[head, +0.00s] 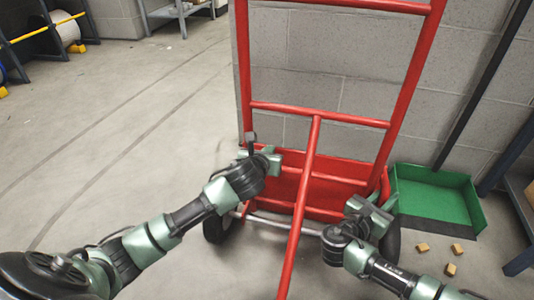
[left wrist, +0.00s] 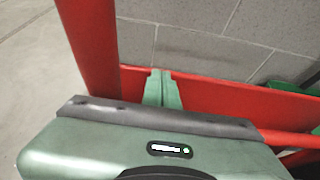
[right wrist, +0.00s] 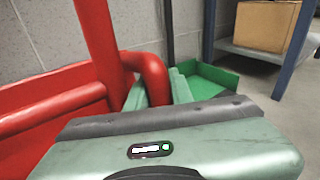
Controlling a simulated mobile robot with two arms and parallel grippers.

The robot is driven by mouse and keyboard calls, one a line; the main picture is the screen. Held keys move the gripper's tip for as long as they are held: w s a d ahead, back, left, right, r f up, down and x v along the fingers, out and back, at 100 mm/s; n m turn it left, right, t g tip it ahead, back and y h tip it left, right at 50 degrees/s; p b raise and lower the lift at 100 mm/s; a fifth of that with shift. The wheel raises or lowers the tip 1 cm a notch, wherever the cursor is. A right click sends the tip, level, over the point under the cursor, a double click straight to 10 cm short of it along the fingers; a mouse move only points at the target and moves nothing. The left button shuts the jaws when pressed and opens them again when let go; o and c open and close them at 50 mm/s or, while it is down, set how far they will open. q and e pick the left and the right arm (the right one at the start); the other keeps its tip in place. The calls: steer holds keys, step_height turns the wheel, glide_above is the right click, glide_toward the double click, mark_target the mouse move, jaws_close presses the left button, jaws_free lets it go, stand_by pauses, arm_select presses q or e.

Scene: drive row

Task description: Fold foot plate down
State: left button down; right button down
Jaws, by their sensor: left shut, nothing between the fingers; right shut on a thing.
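A red hand truck (head: 315,150) stands by the block wall. Its red foot plate (head: 335,172) shows low behind the frame, raised off the floor; it also shows in the left wrist view (left wrist: 225,96). My left gripper (head: 268,158) is shut and empty at the left upright, its fingertips (left wrist: 162,90) in front of the plate. My right gripper (head: 371,204) is at the lower right side of the truck. It is shut on a bent red tube (right wrist: 152,72), which passes between its fingers. The fingertips are partly hidden in the head view.
A green open tray (head: 432,195) lies on the floor by the wall at right. Several small yellow-brown blocks (head: 450,269) lie in front of it.

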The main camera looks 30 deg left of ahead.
arm_select(q)
steer(key=shift+w+a+r, duration=0.15)
steer(key=shift+w+a, duration=0.05)
steer(key=shift+a, duration=0.1)
arm_select(e)
steer(key=shift+s+d+f, duration=0.1)
steer(key=shift+s+f, duration=0.15)
steer(key=shift+s, duration=0.05)
steer(key=c, duration=1.6)
jaws_free()
steer(key=shift+c, duration=0.2)
steer(key=o, duration=0.4)
steer(key=shift+d, duration=0.2)
arm_select(q)
steer(key=shift+d, duration=0.3)
